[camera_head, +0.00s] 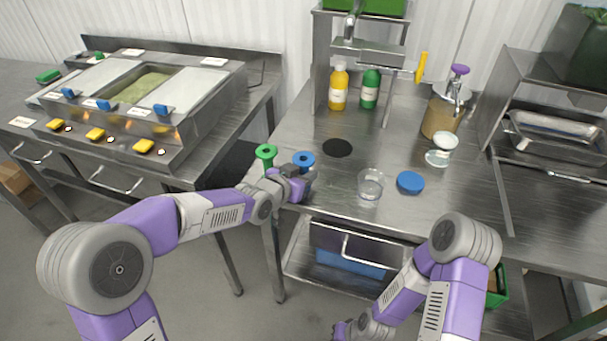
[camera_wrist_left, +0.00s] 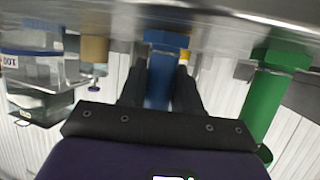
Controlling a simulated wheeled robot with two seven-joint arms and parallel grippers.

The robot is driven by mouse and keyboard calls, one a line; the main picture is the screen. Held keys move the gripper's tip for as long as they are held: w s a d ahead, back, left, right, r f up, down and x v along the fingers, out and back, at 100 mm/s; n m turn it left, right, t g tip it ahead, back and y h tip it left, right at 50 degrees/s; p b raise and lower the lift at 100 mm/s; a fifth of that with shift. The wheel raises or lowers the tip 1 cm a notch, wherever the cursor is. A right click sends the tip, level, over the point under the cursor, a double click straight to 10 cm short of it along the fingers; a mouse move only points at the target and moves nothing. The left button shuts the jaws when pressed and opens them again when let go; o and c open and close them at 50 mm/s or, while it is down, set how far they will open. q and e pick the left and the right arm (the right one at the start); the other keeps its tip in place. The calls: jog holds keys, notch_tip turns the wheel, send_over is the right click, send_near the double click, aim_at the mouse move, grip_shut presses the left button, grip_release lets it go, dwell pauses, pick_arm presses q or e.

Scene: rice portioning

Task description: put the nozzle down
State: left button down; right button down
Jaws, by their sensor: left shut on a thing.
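A blue nozzle (camera_head: 303,158) with a round flanged top stands upright near the counter's left edge. My left gripper (camera_head: 300,180) is at it from the front, and its fingers hide the lower part. In the left wrist view, which is upside down, the blue nozzle (camera_wrist_left: 160,80) is between the two dark fingers, which are shut on it. I cannot tell whether its base touches the counter. A green nozzle (camera_head: 266,153) stands just left of it, apart from the fingers; it also shows in the left wrist view (camera_wrist_left: 264,100). My right gripper (camera_head: 345,329) is low at the bottom edge, partly cut off.
The steel counter (camera_head: 300,118) holds a black disc (camera_head: 338,148), a clear cup (camera_head: 370,185), a blue lid (camera_head: 410,182) and a pump container (camera_head: 443,112). Yellow (camera_head: 338,90) and green (camera_head: 370,90) bottles stand behind. A warming station (camera_head: 140,100) is at the left.

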pick_arm(q)
jog(key=shift+f, duration=0.2)
jog(key=c, duration=0.8)
grip_release()
jog(key=shift+r, duration=0.1)
jog(key=shift+r, duration=0.2)
jog(key=p+v, duration=0.3)
jog(key=v, duration=0.8)
jog(key=s+a+f+n+g+y, duration=0.1)
jog(key=s+f+n+g, duration=0.1)
jog(key=f, duration=0.8)
jog(key=s+a+f+n+g+y, duration=0.1)
jog(key=s+a+f+n+g, duration=0.15)
jog(key=f, duration=0.85)
jog(key=s+f+n+g, duration=0.1)
jog(key=s+f+g, duration=0.1)
jog(key=s+f, duration=0.3)
jog(key=s+f+n+g, duration=0.2)
jog(key=s+f, duration=0.4)
jog(key=s+f+n+g+y, duration=0.1)
jog(key=s+f+n+g, duration=0.1)
jog(key=s+f, duration=0.4)
jog(key=shift+s+a+f+g, duration=0.25)
jog(key=shift+s+a, duration=0.05)
jog(key=shift+s, duration=0.05)
